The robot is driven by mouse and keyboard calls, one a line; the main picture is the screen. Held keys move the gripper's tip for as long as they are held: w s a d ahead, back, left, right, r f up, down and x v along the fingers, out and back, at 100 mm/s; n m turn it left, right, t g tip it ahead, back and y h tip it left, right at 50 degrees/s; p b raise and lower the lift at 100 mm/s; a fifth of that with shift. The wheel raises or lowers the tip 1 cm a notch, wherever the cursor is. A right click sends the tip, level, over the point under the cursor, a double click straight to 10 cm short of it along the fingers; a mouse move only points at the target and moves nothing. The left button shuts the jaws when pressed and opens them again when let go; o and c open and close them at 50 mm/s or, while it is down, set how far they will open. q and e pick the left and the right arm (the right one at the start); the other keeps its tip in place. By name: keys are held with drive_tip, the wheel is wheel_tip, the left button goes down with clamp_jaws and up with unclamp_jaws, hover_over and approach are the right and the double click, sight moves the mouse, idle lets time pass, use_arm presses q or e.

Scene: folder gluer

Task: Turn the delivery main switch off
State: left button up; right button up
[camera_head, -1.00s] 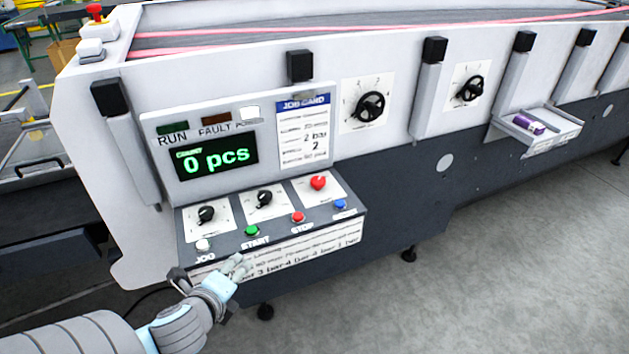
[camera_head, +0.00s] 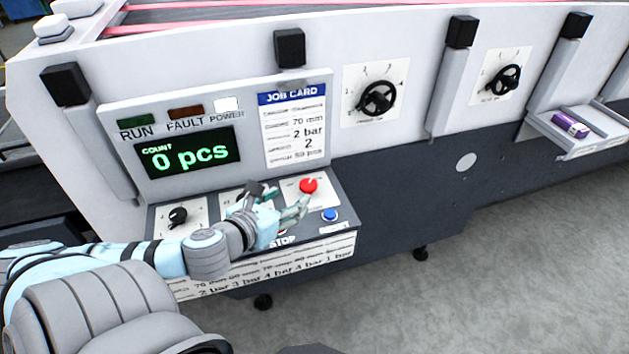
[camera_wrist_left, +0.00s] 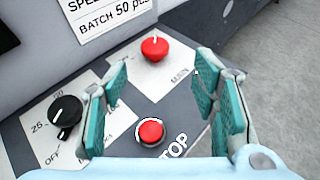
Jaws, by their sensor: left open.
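The red main switch (camera_head: 308,186) sits on a white plate at the right of the sloped control panel (camera_head: 350,226). In the left wrist view the red knob (camera_wrist_left: 155,48) has a white mark pointing up, and its plate reads MAIN. My left gripper (camera_head: 283,205) is over the panel, just left of and in front of the red knob. In the left wrist view its two teal-padded fingers (camera_wrist_left: 165,100) are apart with nothing between them, and the knob shows beyond them. The red STOP button (camera_wrist_left: 151,132) lies nearer, between the fingers in that view. My right gripper is not in view.
A black knob (camera_head: 178,216) is at the panel's left, and a second black knob (camera_wrist_left: 65,112) is left of my fingers. A blue RESET button (camera_head: 330,214) is right of STOP. The display (camera_head: 188,153) reads 0 pcs and the white POWER lamp (camera_head: 227,104) looks bright.

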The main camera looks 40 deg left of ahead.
sight(308, 185)
use_arm(q)
drive_tip(key=shift+w+a+f+b, duration=0.35)
drive_tip(key=shift+w+f+b, duration=0.2)
drive_tip(key=shift+w, duration=0.05)
drive_tip(key=shift+w+a+f+b, duration=0.35)
drive_tip(key=shift+w+f+b, duration=0.15)
drive_tip(key=shift+w+f, duration=0.1)
drive_tip(key=shift+x, duration=1.2)
drive_tip(key=x, duration=0.5)
drive_tip(key=shift+w+r+b, duration=0.1)
drive_tip(key=shift+w+b, duration=0.25)
drive_tip(key=shift+w, duration=0.15)
drive_tip(key=shift+s+r, duration=0.2)
drive_tip(key=shift+s, duration=0.15)
drive_tip(key=shift+c, duration=0.5)
drive_tip(key=shift+w+d, duration=0.1)
drive_tip(key=c, duration=1)
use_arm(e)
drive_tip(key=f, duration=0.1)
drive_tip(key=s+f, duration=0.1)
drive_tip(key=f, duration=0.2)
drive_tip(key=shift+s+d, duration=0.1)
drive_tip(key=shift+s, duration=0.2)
